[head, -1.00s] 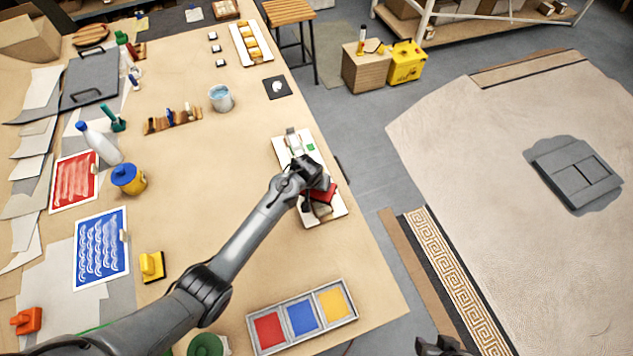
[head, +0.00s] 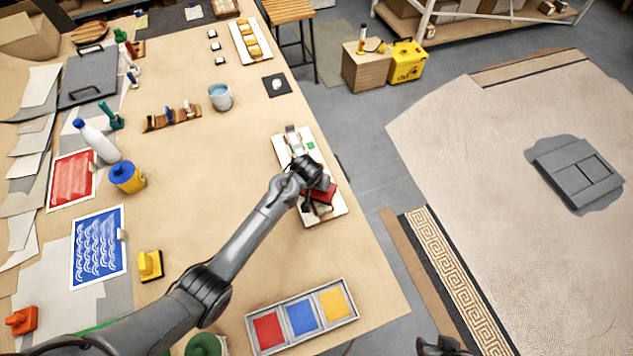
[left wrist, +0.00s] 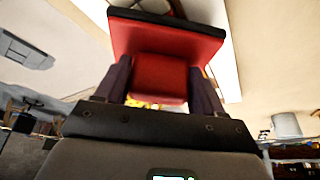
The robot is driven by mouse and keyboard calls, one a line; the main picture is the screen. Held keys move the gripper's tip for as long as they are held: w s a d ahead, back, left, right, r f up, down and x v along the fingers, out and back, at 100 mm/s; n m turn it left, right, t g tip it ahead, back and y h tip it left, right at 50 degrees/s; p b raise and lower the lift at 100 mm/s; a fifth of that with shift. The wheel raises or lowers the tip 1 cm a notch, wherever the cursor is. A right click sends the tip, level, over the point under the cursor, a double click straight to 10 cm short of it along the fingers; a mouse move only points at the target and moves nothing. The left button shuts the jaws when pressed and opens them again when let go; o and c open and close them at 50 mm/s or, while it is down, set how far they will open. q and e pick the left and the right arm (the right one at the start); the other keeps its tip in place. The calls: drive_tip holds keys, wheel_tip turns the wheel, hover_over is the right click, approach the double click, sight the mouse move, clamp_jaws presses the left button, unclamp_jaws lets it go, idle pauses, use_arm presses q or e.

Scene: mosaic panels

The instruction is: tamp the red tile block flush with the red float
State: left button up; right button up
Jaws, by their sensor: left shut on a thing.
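My left gripper (head: 321,188) is shut on the handle of the red float (head: 322,197), over the lower half of the white panel (head: 333,216). In the left wrist view, the red float (left wrist: 160,78) has its handle between the two fingers and its broad dark-edged plate beyond them. A green square (head: 310,146) shows on the panel's upper part. I cannot make out the red tile block; the gripper and float cover that part of the panel. Whether the float touches the panel cannot be told. My right gripper (head: 441,346) is partly in view at the bottom edge, away from the table.
A tray (head: 284,335) with red, blue and yellow compartments lies near the table's front corner. A yellow float (head: 150,265) and an orange one (head: 22,320) lie at the left. A cup (head: 220,97) stands farther back.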

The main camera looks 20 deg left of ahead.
use_arm(q)
drive_tip(key=shift+f, duration=0.25)
drive_tip(key=shift+f+b, duration=0.35)
drive_tip(key=shift+f, duration=0.1)
idle(0.6)
idle(0.9)
drive_tip(key=shift+f, duration=0.15)
idle(0.6)
drive_tip(key=shift+s+a+f+p, duration=0.1)
drive_tip(key=shift+f+p, duration=0.15)
drive_tip(key=shift+p, duration=0.25)
idle(0.7)
drive_tip(key=shift+r, duration=0.1)
